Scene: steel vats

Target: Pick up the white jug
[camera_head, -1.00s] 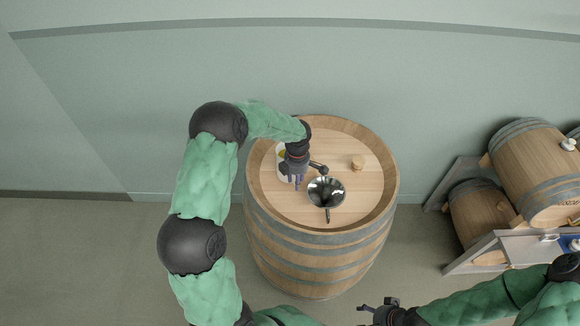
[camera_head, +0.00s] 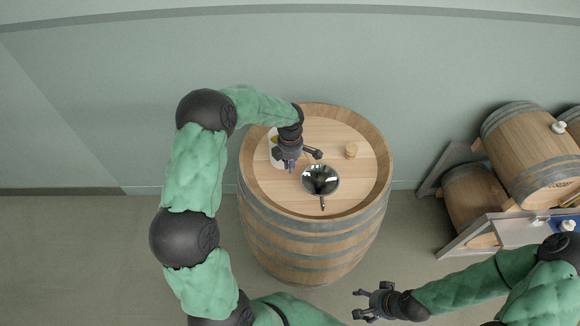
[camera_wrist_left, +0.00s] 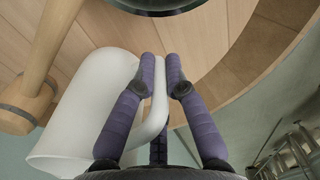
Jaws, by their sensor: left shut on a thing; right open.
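The white jug (camera_head: 274,150) stands on the barrel's top at its left side, partly hidden behind my left gripper in the head view. In the left wrist view the jug's smooth white body (camera_wrist_left: 90,115) lies left of the fingers. My left gripper (camera_head: 291,165) is over the barrel. Its purple fingers (camera_wrist_left: 160,65) are on either side of the jug's handle (camera_wrist_left: 158,112), shut on it. I cannot tell whether the jug touches the barrel top. My right gripper (camera_head: 366,304) is open and empty, in front of the barrel at the lower right.
A shiny metal funnel (camera_head: 320,180) sits close to the right of the jug on the barrel (camera_head: 315,242). A wooden mallet-like thing (camera_wrist_left: 28,98) is beside the jug. Barrels on a rack (camera_head: 530,150) stand at the right.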

